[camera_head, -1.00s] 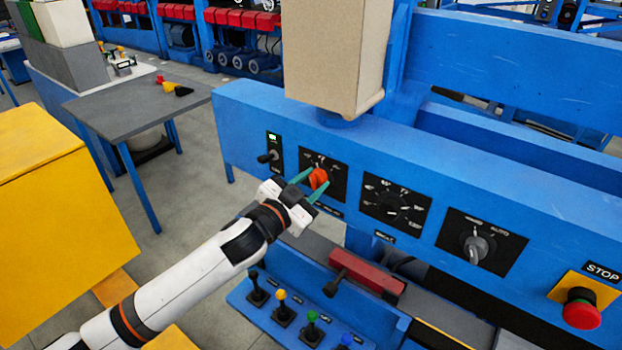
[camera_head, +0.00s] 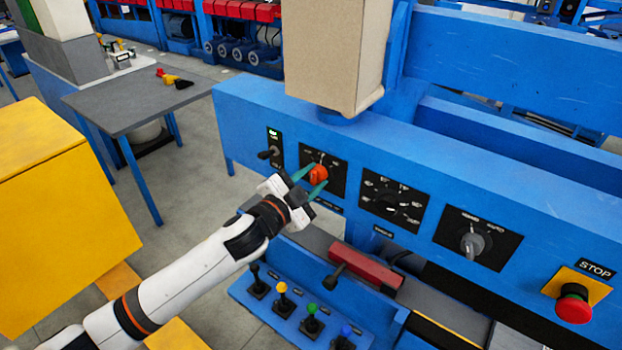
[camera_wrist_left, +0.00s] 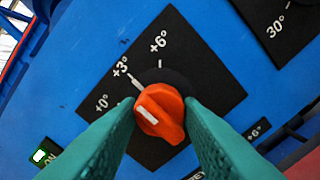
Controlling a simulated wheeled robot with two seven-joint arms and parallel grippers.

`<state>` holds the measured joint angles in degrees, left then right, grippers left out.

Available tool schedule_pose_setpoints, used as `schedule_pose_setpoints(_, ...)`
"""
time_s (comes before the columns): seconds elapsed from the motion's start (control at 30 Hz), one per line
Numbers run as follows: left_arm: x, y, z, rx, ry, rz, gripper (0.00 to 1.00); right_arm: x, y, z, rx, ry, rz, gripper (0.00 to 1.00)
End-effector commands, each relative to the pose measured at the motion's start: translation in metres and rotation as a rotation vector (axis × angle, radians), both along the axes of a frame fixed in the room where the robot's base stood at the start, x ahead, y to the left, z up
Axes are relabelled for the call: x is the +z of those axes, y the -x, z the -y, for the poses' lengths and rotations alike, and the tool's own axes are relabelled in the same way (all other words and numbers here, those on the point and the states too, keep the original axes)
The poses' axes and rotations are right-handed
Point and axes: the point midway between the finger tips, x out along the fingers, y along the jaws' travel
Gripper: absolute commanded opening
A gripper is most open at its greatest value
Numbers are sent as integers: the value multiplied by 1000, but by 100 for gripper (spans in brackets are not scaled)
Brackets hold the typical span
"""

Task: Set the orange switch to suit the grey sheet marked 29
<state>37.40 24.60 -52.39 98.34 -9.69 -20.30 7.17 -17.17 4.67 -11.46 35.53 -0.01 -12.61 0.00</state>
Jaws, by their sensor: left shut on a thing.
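The orange switch (camera_head: 318,174) is on a black plate on the blue panel, left of centre. My left gripper (camera_head: 306,182) is shut on it, with a green finger on each side. In the left wrist view the orange switch (camera_wrist_left: 160,114) sits between the fingertips (camera_wrist_left: 160,122). Its white line points up and left, roughly towards the +3° mark; the exact setting is hard to tell. The plate (camera_wrist_left: 205,80) reads +0°, +3° and +6°. I cannot make out a grey sheet marked 29. My right gripper is out of view.
A black lever switch (camera_head: 268,153) with a green light is left of the orange switch. Two more dials (camera_head: 391,203) (camera_head: 473,243) and a red stop button (camera_head: 573,304) are to the right. Below are a red-handled bar (camera_head: 365,266) and several coloured levers (camera_head: 282,290).

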Motion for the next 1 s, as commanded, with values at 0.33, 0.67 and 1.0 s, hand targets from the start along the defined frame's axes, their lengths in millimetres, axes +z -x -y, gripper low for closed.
schedule_pose_setpoints(0.33, 0, 0, 0, 0, 1, -1, 55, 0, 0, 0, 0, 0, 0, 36)
schedule_pose_setpoints(0.67, -1, 5, -5, 1, 0, -1, 55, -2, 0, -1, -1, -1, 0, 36)
schedule_pose_setpoints(1.0, -4, 57, -42, -1, 0, -2, 55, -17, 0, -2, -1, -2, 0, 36)
